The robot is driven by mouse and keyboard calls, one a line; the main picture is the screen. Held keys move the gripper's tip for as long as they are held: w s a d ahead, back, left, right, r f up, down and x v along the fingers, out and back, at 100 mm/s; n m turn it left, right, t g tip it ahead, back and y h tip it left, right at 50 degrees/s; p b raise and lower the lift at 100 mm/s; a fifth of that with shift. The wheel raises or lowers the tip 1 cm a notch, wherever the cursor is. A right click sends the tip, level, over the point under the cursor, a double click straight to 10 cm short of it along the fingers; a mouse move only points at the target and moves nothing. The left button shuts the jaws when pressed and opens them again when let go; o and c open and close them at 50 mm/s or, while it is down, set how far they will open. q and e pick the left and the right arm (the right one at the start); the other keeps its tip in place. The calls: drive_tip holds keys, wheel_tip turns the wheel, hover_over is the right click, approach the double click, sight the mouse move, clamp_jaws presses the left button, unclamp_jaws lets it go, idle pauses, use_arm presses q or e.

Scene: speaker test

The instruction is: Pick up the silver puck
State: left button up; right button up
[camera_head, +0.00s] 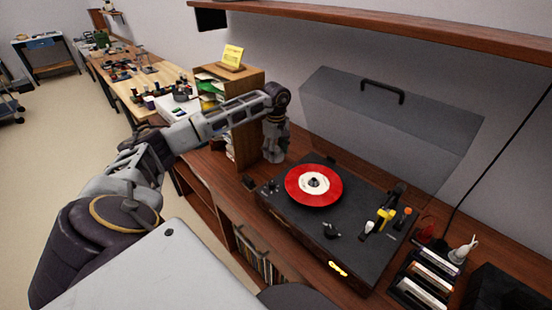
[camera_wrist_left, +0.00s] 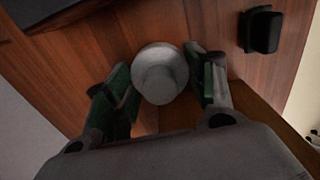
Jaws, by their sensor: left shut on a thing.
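The silver puck (camera_wrist_left: 160,66), a round pale grey piece with a raised middle, is between the two green-padded fingers of my left gripper (camera_wrist_left: 162,88) in the left wrist view. The gripper is shut on it, over the brown wooden top. In the head view my left gripper (camera_head: 273,150) points down just left of the record player, and I cannot make out the puck there. My right gripper is not in view.
The black record player (camera_head: 345,245) holds a red record (camera_head: 313,185), with its clear lid (camera_head: 390,115) raised behind. A small black block (camera_wrist_left: 262,30) stands beside the gripper. A wooden shelf unit (camera_head: 245,135) stands behind the arm. A black rack (camera_head: 420,285) is at right.

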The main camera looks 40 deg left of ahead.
sight(276, 148)
use_arm(q)
drive_tip(key=shift+r, duration=2.35)
drive_tip(key=shift+s+f, duration=0.1)
drive_tip(key=shift+s, duration=0.05)
